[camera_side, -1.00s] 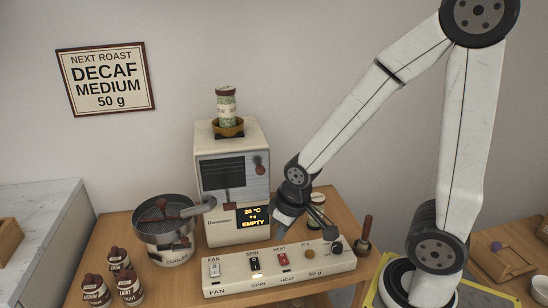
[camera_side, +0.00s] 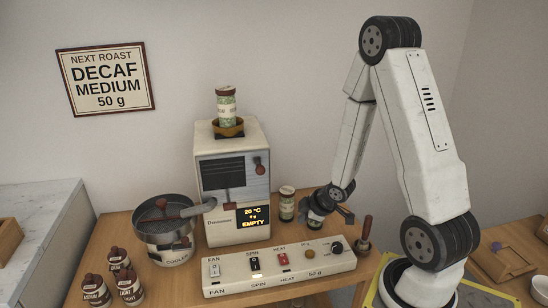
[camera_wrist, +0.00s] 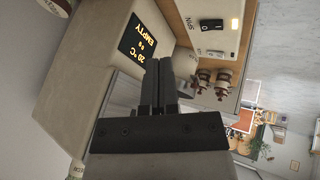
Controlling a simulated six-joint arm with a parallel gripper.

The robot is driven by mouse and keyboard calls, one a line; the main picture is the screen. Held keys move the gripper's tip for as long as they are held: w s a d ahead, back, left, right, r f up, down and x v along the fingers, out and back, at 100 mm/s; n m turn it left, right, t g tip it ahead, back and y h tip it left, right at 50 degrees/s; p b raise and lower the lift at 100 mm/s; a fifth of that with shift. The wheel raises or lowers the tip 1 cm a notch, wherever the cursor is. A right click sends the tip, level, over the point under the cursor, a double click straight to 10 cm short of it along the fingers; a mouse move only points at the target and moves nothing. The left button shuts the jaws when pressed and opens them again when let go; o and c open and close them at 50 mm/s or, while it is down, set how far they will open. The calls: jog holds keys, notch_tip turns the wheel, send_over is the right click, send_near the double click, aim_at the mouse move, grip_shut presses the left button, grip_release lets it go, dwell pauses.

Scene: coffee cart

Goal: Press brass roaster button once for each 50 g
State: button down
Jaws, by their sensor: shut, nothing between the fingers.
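The brass button (camera_side: 310,253) sits on the cream control panel (camera_side: 222,289), right of the red HEAT switch (camera_side: 283,259), near the "50 g" label. My gripper (camera_wrist: 160,62) is shut and empty. In the side view my gripper (camera_side: 304,211) is behind and above the panel's right part, apart from the button. The wrist view shows part of the panel but not the button. The roaster (camera_side: 208,176) has a display (camera_side: 253,217) reading 20 °C, what looks like 0 g, and EMPTY. A wall sign (camera_side: 105,80) reads NEXT ROAST, DECAF MEDIUM, 50 g.
A jar (camera_side: 287,204) stands right of the roaster; another shows partly behind my wrist. A wooden-handled tool (camera_side: 365,228) stands at the panel's right end. A black knob (camera_side: 337,247) is beside the button. The cooler (camera_side: 164,242) and several small jars (camera_side: 130,288) are at left.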

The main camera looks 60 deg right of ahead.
aim_at(307, 251)
jog(key=shift+s+d+f+n+t+y, duration=0.2)
jog(key=shift+s+d+f+n+t, duration=0.4)
jog(key=shift+d+f, duration=0.2)
jog(key=shift+s+d+f+n+t+y, duration=0.2)
jog(key=shift+s+d+f+n+t, duration=0.3)
jog(key=shift+s+d+f+t, duration=0.25)
jog(key=shift+f, duration=0.25)
jog(key=shift+f, duration=4.2)
jog(key=shift+f, duration=0.95)
jog(key=shift+r, duration=0.95)
